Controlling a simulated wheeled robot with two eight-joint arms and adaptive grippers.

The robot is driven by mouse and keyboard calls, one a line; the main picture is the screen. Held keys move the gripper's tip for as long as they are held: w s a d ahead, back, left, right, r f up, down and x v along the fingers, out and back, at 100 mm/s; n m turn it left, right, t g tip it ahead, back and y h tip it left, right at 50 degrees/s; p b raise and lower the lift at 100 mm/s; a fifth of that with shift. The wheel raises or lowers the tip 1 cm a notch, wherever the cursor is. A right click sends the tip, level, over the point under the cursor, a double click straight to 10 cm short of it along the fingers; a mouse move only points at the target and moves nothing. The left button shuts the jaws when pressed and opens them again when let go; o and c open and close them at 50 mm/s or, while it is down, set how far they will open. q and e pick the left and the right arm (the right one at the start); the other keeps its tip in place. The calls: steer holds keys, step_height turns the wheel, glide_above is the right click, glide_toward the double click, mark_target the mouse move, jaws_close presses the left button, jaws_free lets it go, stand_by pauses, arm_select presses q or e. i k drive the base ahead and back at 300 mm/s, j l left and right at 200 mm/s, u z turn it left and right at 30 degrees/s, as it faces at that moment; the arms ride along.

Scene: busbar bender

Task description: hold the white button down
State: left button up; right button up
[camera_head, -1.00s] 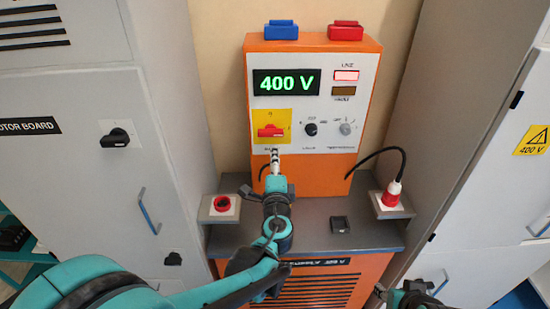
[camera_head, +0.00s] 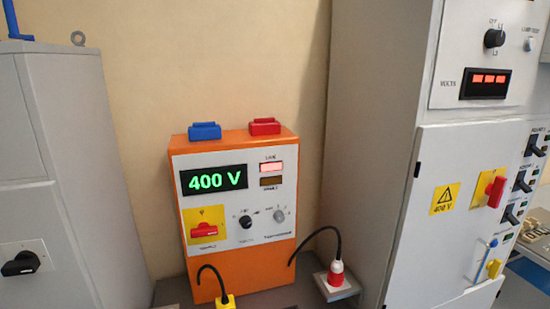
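A small white button (camera_head: 530,44) sits at the upper right of the grey cabinet panel, beside a label that seems to read lamp test. It is near a black rotary selector (camera_head: 494,38) and above a volts display (camera_head: 486,83) with red lit digits. Neither of my grippers shows in the head view, and nothing is touching the button.
An orange supply unit (camera_head: 285,225) reads 400 V in green. A yellow plug (camera_head: 226,301) and a red plug (camera_head: 336,273) with black cables stand before it. The right cabinet (camera_head: 425,252) carries a red switch handle (camera_head: 495,191) and several black switches. A grey cabinet (camera_head: 75,130) stands left.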

mark_target(531, 44)
steer(key=z, duration=1.3)
